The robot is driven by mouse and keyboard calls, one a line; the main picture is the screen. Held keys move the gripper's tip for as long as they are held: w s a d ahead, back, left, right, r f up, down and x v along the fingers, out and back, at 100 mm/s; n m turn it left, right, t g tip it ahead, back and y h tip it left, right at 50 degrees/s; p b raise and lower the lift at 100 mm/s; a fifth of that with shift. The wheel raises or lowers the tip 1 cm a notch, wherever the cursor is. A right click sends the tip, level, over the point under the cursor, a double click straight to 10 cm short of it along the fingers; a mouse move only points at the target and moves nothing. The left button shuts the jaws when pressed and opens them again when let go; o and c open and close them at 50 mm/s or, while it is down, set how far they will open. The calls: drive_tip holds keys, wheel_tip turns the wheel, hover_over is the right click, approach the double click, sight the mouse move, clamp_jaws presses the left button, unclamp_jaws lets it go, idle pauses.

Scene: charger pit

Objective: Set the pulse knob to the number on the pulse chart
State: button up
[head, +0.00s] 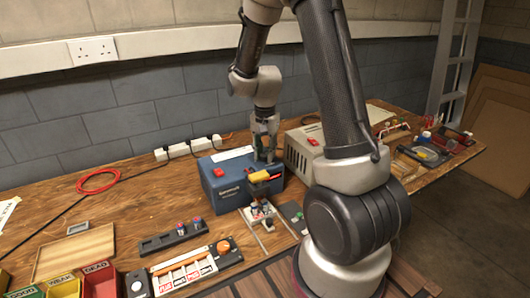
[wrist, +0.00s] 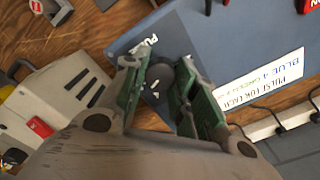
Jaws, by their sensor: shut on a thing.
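The blue charger box (head: 222,197) stands on the workbench, with a white paper strip (head: 232,154) on its top. In the wrist view the strip, the pulse chart (wrist: 268,88), is upside down; "PULSE FOR EACH" and "BLUE 4" can be made out, the rest is too small. My gripper (head: 265,150) points down at the box top. In the wrist view my gripper (wrist: 167,90) is shut on the dark round pulse knob (wrist: 161,74), with a finger on each side. White marks show around the knob, partly hidden by the fingers; its setting cannot be read.
A yellow-topped block (head: 259,176) sits at the box's front right. A grey unit with a red switch (head: 303,148) stands close on the right. A wooden tray (head: 75,255), colored bins (head: 100,282) and a slotted panel (head: 190,268) lie front left.

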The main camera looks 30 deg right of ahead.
sight(265, 154)
drive_tip(key=n, duration=1.3)
drive_tip(key=shift+n, duration=0.4)
idle(0.4)
drive_tip(key=o, duration=1)
wheel_tip(265, 154, up, 12)
drive_tip(key=shift+r, duration=0.1)
